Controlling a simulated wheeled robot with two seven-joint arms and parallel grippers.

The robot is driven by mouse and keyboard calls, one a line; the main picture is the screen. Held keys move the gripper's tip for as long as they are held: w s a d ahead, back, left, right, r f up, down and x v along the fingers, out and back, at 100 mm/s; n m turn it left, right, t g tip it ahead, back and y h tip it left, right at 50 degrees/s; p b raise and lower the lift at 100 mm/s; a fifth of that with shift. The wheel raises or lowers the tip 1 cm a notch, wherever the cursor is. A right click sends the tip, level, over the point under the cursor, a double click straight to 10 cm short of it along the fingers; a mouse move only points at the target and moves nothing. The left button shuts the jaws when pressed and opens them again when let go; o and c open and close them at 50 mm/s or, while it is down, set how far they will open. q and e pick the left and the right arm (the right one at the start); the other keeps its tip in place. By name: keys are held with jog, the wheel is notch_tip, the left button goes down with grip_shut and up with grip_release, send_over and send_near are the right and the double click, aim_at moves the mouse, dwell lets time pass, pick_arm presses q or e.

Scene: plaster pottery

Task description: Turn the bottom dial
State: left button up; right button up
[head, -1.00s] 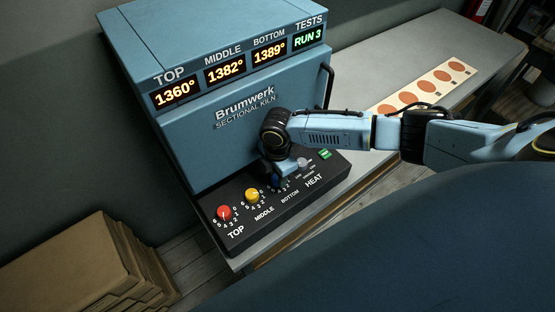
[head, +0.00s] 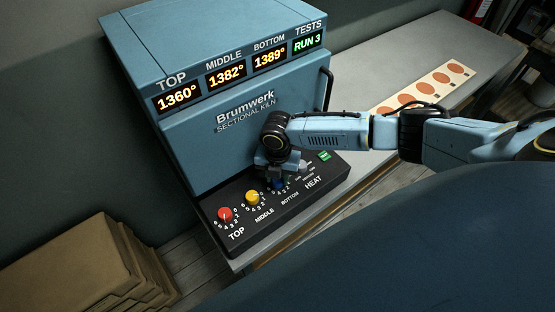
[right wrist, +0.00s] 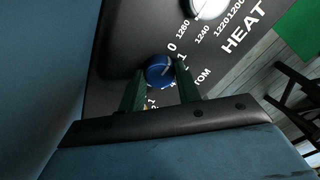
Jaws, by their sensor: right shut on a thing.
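The blue bottom dial (head: 279,184) is on the black control panel (head: 240,226) at the front of the kiln, right of the yellow middle dial (head: 253,198) and the red top dial (head: 225,214). My right gripper (head: 278,178) comes down over the blue dial and partly hides it. In the right wrist view, the blue dial (right wrist: 160,70) sits between the two green fingers of my right gripper (right wrist: 159,74), which is shut on it. A white line on the dial points up and right, towards the numbers 0 and 1. My left gripper is not in view.
The grey heat knob (head: 304,165) and a green button (head: 324,155) are close right of my gripper. The kiln front (head: 190,150) rises just behind it. The kiln displays (head: 225,74) read 1360, 1382, 1389 and RUN 3. A card with orange discs (head: 436,84) lies on the bench.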

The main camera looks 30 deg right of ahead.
dwell(0.4)
jog(key=o, duration=1)
notch_tip(320, 180, up, 13)
jog(key=shift+r, duration=0.2)
dwell(0.3)
